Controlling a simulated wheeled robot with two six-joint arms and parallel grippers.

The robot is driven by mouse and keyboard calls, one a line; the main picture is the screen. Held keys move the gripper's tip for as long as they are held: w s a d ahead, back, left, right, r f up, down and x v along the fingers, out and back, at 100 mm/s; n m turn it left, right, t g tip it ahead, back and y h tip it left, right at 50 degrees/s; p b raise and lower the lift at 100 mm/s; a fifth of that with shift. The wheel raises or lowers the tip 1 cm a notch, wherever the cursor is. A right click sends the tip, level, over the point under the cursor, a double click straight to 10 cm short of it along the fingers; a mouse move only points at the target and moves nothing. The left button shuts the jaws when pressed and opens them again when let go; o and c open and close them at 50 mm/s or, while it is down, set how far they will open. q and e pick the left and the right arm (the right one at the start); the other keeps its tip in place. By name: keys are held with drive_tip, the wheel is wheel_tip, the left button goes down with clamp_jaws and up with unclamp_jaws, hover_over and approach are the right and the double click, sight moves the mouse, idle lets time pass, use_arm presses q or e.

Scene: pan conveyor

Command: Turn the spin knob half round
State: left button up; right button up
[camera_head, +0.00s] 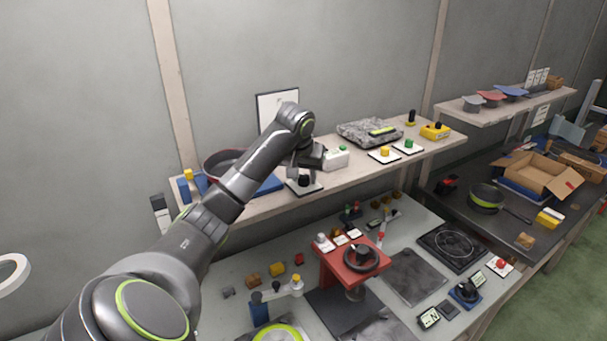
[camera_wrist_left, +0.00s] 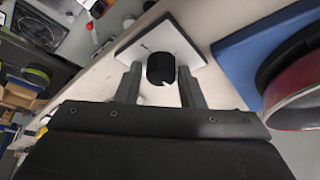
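A black round knob (camera_head: 304,181) stands on a white plate (camera_head: 316,187) on the shelf, which I take for the spin knob. In the left wrist view the knob (camera_wrist_left: 161,67) shows a pale mark at its lower edge, and its plate (camera_wrist_left: 184,47) has a small dark mark. My left gripper (camera_head: 306,168) is just above the knob, pointing down. In the left wrist view the left gripper (camera_wrist_left: 160,84) has its fingers apart, one on each side of the knob, with small gaps visible. Whether the fingertips reach down beside it I cannot tell. My right gripper is out of view.
A red pan (camera_head: 222,160) and a blue board (camera_head: 269,185) lie left of the knob. A white box with a green button (camera_head: 337,159) stands close behind it. Yellow and green knobs (camera_head: 385,152) sit further right. Below is a bench with a red stand (camera_head: 326,268).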

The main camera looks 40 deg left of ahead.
use_arm(q)
drive_tip(key=shift+a, duration=0.1)
drive_tip(key=c, duration=0.6)
drive_tip(key=shift+o, duration=0.2)
drive_tip(key=shift+m, duration=0.4)
drive_tip(key=m+h, duration=0.1)
drive_tip(key=m, duration=0.1)
drive_tip(key=m+h, duration=0.1)
drive_tip(key=m, duration=0.2)
drive_tip(key=shift+a+m+t, duration=0.15)
drive_tip(key=shift+m+t, duration=0.15)
drive_tip(key=m+h, duration=0.1)
drive_tip(key=m, duration=0.2)
drive_tip(key=m+h, duration=0.1)
drive_tip(key=m, duration=0.2)
drive_tip(key=shift+a+g+h, duration=0.1)
drive_tip(key=shift+g+h, duration=0.3)
drive_tip(key=m, duration=0.3)
drive_tip(key=m+g+h, duration=0.1)
drive_tip(key=m, duration=0.1)
drive_tip(key=shift+w+m+g, duration=0.15)
drive_tip(key=shift+m+g, duration=0.15)
drive_tip(key=shift+m, duration=0.1)
drive_tip(key=shift+a+f+m+g+h, duration=0.1)
drive_tip(key=shift+m+g+h, duration=0.25)
drive_tip(key=shift+m, duration=0.65)
drive_tip(key=shift+m+g+h, duration=0.15)
drive_tip(key=shift+m+g, duration=0.3)
drive_tip(key=shift+m, duration=0.55)
drive_tip(key=shift+f, duration=0.1)
